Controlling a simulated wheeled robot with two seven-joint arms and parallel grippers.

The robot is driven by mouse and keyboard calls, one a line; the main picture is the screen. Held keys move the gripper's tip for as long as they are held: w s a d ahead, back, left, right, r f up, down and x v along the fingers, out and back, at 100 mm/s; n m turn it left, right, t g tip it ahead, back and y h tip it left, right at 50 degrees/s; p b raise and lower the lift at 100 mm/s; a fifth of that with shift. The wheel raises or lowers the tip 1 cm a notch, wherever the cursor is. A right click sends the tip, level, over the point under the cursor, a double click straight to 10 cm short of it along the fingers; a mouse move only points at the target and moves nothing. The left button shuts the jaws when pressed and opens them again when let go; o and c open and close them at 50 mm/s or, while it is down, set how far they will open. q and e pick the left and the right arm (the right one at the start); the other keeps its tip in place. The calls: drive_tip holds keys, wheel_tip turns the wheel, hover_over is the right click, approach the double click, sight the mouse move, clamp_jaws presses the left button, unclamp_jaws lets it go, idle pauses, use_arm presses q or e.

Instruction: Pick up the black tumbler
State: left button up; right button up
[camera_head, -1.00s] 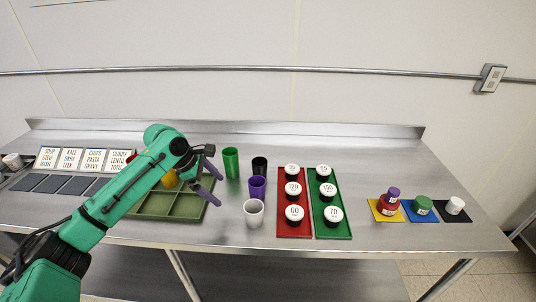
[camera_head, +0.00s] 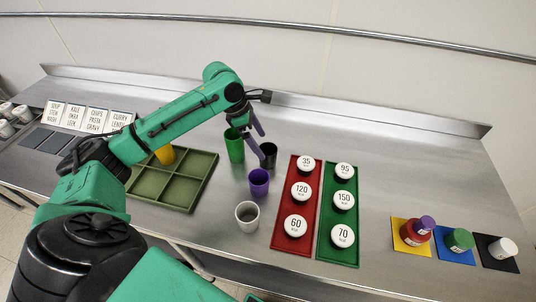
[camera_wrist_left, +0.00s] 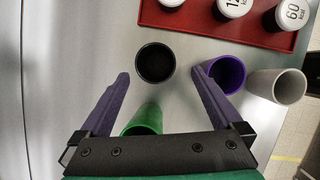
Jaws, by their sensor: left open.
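The black tumbler (camera_head: 268,156) stands upright on the steel counter, between the green tumbler and the red tray. In the left wrist view the black tumbler (camera_wrist_left: 155,62) shows its open mouth, just beyond and between the fingertips. My left gripper (camera_head: 258,143) is open and empty, with its fingers close to the black tumbler in the head view. In the wrist view the left gripper (camera_wrist_left: 160,76) has one finger close to the purple tumbler (camera_wrist_left: 226,73); I cannot tell whether they touch. My right gripper is not in view.
The green tumbler (camera_head: 234,147) stands close left of the black one. The purple tumbler (camera_head: 258,182) and white tumbler (camera_head: 246,214) stand nearer the front. A red tray (camera_head: 281,238) and a green tray (camera_head: 324,246) with labelled pucks lie right. A divided olive tray (camera_head: 147,202) lies left.

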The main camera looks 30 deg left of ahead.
sight(268, 152)
use_arm(q)
drive_tip(key=x, duration=0.2)
drive_tip(key=p+x, duration=0.1)
drive_tip(key=x, duration=0.3)
drive_tip(key=shift+w+a, duration=0.15)
drive_tip(key=shift+w, duration=0.2)
drive_tip(key=shift+f+p, duration=0.3)
drive_tip(key=shift+f, duration=0.1)
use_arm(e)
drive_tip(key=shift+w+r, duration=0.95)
use_arm(q)
drive_tip(key=c, duration=1.3)
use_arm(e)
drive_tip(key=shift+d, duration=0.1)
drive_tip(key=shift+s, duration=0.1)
